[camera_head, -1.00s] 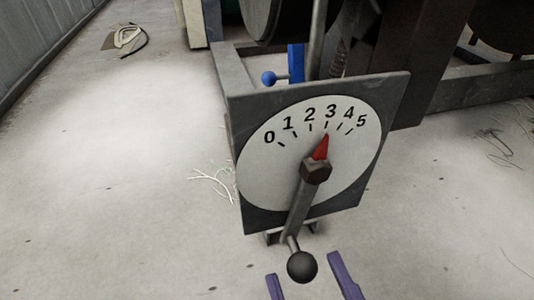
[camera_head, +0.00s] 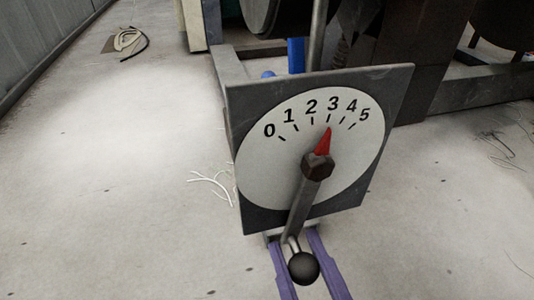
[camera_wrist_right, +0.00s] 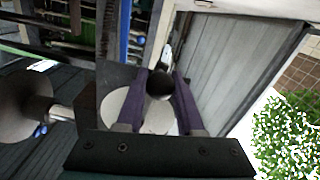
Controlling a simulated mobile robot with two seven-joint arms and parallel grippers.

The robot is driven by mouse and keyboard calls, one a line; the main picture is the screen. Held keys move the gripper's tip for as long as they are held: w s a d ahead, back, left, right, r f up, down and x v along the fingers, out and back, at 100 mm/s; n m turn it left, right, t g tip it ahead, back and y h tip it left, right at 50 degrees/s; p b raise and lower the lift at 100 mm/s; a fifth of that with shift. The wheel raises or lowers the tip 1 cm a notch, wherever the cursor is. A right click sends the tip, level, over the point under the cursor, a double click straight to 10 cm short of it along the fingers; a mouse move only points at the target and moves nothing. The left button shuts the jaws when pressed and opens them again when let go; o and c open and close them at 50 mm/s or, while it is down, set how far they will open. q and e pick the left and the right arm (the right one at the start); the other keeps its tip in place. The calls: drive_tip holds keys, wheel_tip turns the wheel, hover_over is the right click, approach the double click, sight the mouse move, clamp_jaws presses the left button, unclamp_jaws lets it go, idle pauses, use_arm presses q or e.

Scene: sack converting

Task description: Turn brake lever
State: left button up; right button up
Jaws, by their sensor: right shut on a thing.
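The brake lever (camera_head: 301,210) is a dark grey bar that hangs down from a brown hub on the dial plate (camera_head: 260,215). Its lower end carries a black ball knob (camera_head: 304,268). The red pointer (camera_head: 324,142) stands at about 3 on the white 0 to 5 dial (camera_head: 262,170). My right gripper (camera_head: 295,245) has two purple fingers, one on each side of the knob end. It is shut on the lever's knob end. In the right wrist view the black knob (camera_wrist_right: 159,84) sits between the purple fingers. My left gripper is not in view.
A dark machine frame (camera_head: 455,93) with a roll stands behind the dial plate. A blue knob (camera_head: 268,74) shows just above the plate's top edge. Thin loose strands (camera_head: 212,186) lie on the floor at left. The floor around is otherwise mostly clear.

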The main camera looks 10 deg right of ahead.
clamp_jaws()
idle(0.3)
idle(0.5)
